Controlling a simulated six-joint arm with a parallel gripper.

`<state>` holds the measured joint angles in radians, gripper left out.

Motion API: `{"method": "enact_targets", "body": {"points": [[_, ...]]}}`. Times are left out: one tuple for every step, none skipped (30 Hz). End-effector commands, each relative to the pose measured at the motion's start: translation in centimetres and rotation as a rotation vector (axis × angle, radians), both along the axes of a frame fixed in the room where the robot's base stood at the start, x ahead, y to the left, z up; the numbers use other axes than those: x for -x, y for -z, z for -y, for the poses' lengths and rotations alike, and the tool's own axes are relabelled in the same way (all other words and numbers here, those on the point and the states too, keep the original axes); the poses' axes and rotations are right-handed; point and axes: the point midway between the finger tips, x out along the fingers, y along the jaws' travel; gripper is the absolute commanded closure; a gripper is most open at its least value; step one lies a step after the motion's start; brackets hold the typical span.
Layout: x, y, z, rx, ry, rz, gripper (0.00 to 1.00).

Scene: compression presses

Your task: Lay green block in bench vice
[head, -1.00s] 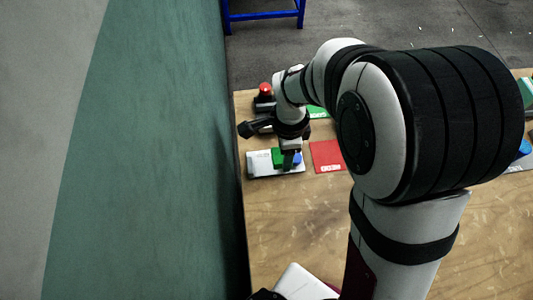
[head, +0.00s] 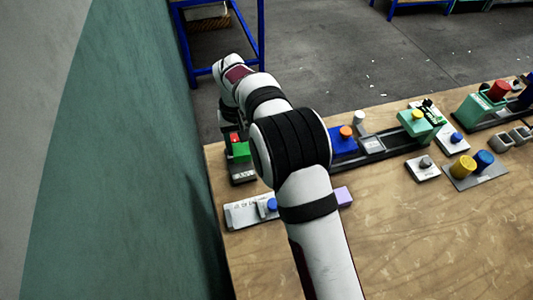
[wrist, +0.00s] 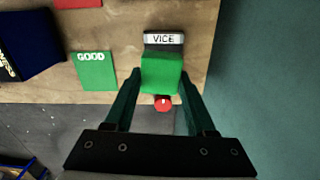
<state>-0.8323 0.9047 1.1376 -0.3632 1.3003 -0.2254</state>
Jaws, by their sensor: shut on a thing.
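The green block (wrist: 160,73) is between the two fingers of my gripper (wrist: 161,78), which is shut on it. The bench vice (wrist: 163,39), with a "VICE" label, shows just past the block in the wrist view. The block covers part of the vice. In the head view the green block (head: 241,152) is over the dark vice (head: 242,172) at the table's far left corner. I cannot tell whether it touches the jaws or hangs just above. A red knob (wrist: 163,103) shows beside the block. My arm hides most of the gripper in the head view.
A white plate (head: 239,217) with a blue peg (head: 272,204) lies nearer me. A green "GOOD" mat (wrist: 95,71) is beside the vice in the wrist view. Presses and pegged plates stand to the right. A teal wall is close on the left.

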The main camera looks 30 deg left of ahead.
Motion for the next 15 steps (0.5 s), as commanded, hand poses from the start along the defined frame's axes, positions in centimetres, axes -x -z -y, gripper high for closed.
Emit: {"method": "enact_targets", "body": {"points": [[-0.07, 0.22, -0.53, -0.001, -0.044, 0.001, 1.0], [-0.11, 0.24, -0.76, -0.001, -0.065, 0.001, 1.0], [-0.12, 0.31, -0.9, -0.001, -0.084, 0.001, 1.0], [-0.12, 0.32, -0.97, -0.001, -0.091, 0.001, 1.0], [-0.13, 0.31, -1.0, -0.002, -0.095, 0.001, 1.0], [-0.13, 0.29, -1.0, -0.002, -0.096, 0.001, 1.0], [-0.13, 0.28, -1.0, -0.002, -0.095, 0.001, 1.0], [-0.13, 0.28, -0.98, -0.002, -0.095, 0.001, 1.0], [-0.13, 0.27, -0.98, -0.002, -0.094, 0.001, 1.0], [-0.13, 0.27, -0.98, -0.002, -0.094, 0.002, 1.0], [-0.13, 0.28, -0.98, -0.002, -0.094, 0.001, 1.0], [-0.13, 0.36, -0.98, -0.002, -0.094, 0.001, 1.0], [-0.14, 0.48, -0.97, -0.002, -0.093, 0.001, 1.0], [-0.13, 0.67, -0.97, -0.002, -0.093, 0.001, 1.0], [-0.12, 1.0, -0.96, -0.002, -0.093, 0.0, 1.0]]}}
